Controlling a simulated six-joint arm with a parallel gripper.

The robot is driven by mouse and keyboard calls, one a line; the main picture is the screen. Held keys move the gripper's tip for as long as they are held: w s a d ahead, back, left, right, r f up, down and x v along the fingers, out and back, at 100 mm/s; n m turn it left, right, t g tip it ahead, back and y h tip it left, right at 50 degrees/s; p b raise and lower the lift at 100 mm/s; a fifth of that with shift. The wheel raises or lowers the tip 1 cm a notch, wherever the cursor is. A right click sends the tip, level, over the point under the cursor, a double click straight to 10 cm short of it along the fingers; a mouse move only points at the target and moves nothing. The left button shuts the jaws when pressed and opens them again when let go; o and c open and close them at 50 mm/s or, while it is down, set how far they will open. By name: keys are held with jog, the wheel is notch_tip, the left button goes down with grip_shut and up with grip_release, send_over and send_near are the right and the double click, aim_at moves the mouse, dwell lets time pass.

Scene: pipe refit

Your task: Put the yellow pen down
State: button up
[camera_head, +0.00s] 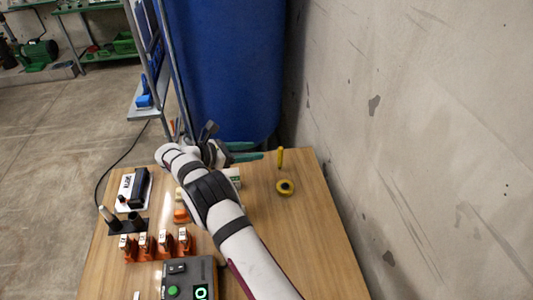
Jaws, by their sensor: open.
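The yellow pen (280,158) is near the far right edge of the wooden table (315,240), long axis pointing away from me in the picture. I cannot tell whether it lies flat or stands. My gripper (258,151), with teal fingers, is open just left of the pen. A small gap shows between the fingertips and the pen, and nothing shows between the fingers.
Orange blocks (164,241), a grey box with a green button (189,279) and a black holder (127,224) stand left. A wall (430,130) and blue barrel (225,70) border the table.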

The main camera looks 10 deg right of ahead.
jog(key=s+d+r+m+g+y, duration=0.35)
jog(key=s+r+m, duration=0.3)
jog(key=s, duration=0.25)
jog(key=s+d+r+m+g+y, duration=0.2)
jog(key=s+d+r+m, duration=0.25)
jog(key=s+m, duration=0.35)
jog(key=s+a+m+y, duration=0.2)
jog(key=s+m+y, duration=0.1)
jog(key=s, duration=0.6)
jog(key=s+a+m+y, duration=0.2)
jog(key=s+m, duration=0.4)
jog(key=s, duration=0.2)
jog(key=s+a+m+y, duration=0.2)
jog(key=s+m+y, duration=0.1)
jog(key=s, duration=0.6)
jog(key=shift+s+a+f+m+y, duration=0.3)
jog(key=shift+s+f+m+y, duration=0.1)
jog(key=shift+m, duration=0.45)
